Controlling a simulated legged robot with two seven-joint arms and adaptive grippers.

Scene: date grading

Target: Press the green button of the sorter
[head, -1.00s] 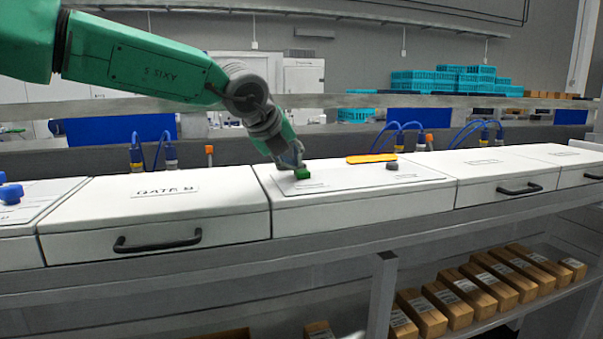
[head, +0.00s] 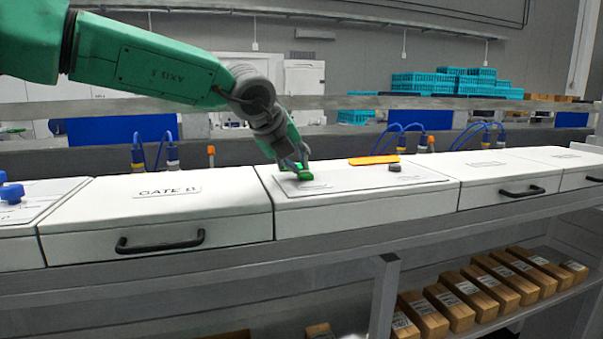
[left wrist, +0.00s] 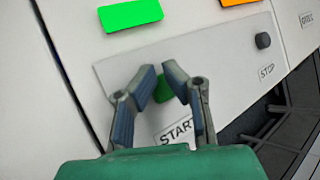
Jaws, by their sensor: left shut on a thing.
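The green button (head: 305,175) is on the sorter's white panel, left part of the top. In the left wrist view the green button (left wrist: 163,90) sits between the fingers, above the START label (left wrist: 177,130). The fingers partly cover the button. A bright green plate (left wrist: 131,14) lies beyond it. My right gripper is not in view.
A dark round button (head: 395,168) marked STOP (left wrist: 267,72) is on the panel's right, with an orange plate (head: 373,160) behind it. White covers with black handles (head: 160,241) stand on both sides. Blue cables (head: 403,130) rise behind. Boxes (head: 461,285) lie on the lower shelf.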

